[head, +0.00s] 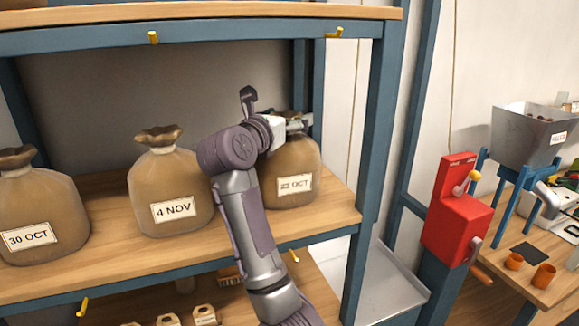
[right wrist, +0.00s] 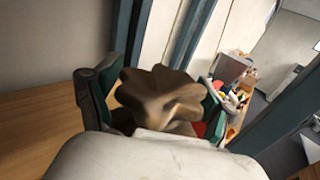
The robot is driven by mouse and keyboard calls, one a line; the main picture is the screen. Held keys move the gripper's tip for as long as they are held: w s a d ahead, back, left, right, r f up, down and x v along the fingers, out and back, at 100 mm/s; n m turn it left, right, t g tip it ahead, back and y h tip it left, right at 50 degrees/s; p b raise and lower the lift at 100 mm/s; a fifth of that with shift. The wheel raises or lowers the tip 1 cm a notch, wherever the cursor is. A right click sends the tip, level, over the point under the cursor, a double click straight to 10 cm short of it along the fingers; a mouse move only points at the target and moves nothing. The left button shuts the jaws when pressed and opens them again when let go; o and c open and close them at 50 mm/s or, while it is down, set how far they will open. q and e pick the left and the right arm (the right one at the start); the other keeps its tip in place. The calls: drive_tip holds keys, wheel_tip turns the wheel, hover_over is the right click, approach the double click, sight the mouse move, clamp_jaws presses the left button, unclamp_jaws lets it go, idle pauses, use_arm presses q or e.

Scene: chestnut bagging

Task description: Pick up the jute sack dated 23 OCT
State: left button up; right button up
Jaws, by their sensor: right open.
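The jute sack dated 23 OCT (head: 291,172) stands upright on the wooden shelf at its right end, with its label facing forward. My right gripper (head: 277,118) is at the top of this sack, and in the head view it hides the tied neck. In the right wrist view the sack's gathered top (right wrist: 162,97) sits between the two fingers of my right gripper (right wrist: 157,108). The fingers are open on either side of it. My left gripper is not in view.
The 4 NOV sack (head: 168,190) stands just left of my right arm, and the 30 OCT sack (head: 38,215) farther left. A blue shelf post (head: 378,110) is close on the right. An upper shelf board (head: 200,14) runs above. A red machine (head: 456,212) stands beyond.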

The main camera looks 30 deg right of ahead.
drive_tip(key=shift+s+a+r, duration=0.35)
drive_tip(key=shift+a, duration=0.2)
drive_tip(key=shift+c, duration=1)
drive_tip(key=shift+s+a+r, duration=0.2)
drive_tip(key=shift+s+a, duration=0.1)
drive_tip(key=shift+s, duration=0.1)
drive_tip(key=c, duration=0.6)
drive_tip(key=shift+w, duration=0.1)
drive_tip(key=shift+c, duration=1)
drive_tip(key=shift+w+d+f, duration=0.1)
drive_tip(key=shift+d+f, duration=0.05)
drive_tip(key=c, duration=0.3)
clamp_jaws()
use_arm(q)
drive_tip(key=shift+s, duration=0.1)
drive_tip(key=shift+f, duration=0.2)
